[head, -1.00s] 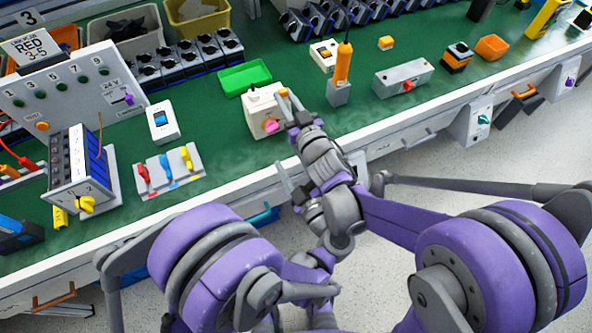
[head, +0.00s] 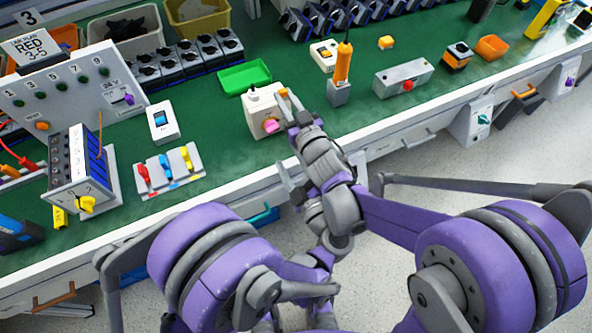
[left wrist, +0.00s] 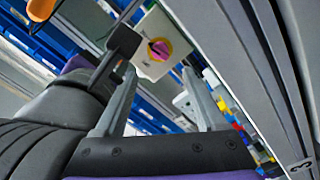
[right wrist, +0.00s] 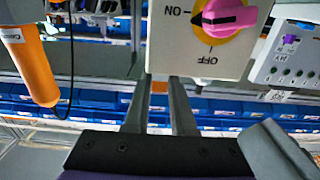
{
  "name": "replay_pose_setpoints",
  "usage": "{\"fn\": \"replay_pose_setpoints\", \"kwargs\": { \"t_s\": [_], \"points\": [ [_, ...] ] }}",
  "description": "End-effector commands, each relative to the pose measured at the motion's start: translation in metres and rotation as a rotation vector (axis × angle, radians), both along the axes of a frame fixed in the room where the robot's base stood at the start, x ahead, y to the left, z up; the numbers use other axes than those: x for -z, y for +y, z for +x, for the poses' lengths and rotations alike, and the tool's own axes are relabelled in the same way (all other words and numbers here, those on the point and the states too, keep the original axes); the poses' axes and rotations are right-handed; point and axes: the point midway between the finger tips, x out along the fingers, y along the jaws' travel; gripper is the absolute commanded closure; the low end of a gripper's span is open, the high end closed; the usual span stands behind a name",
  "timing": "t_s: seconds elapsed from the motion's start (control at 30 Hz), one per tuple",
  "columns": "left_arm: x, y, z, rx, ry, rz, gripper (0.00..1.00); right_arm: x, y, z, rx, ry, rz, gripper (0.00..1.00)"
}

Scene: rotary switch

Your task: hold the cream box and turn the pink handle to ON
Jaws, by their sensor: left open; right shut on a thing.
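The cream box (head: 258,117) stands at the front edge of the green bench. Its pink handle (head: 271,126) is on the front face.
A green tray (head: 245,77) lies behind the box. An orange-handled tool (head: 343,65) stands in a grey holder to the right. A white switch box (head: 163,121) and a plate with coloured levers (head: 168,172) are to the left.

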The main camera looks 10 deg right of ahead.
Motion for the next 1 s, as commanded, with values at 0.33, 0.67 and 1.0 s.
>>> {"fn": "replay_pose_setpoints", "kwargs": {
  "t_s": [0.33,0.67,1.0],
  "points": [
    [0.000,-0.011,-0.032,0.001,0.001,0.001,0.28,0.000,0.000,0.000,0.000,0.000,0.000,1.00],
    [0.000,-0.010,-0.033,-0.001,-0.001,0.000,0.36,0.000,0.000,0.000,0.000,0.000,0.000,1.00],
    [0.001,-0.012,-0.032,0.000,-0.118,-0.363,0.53,0.000,0.000,0.000,0.000,0.000,0.000,1.00]
  ]
}}
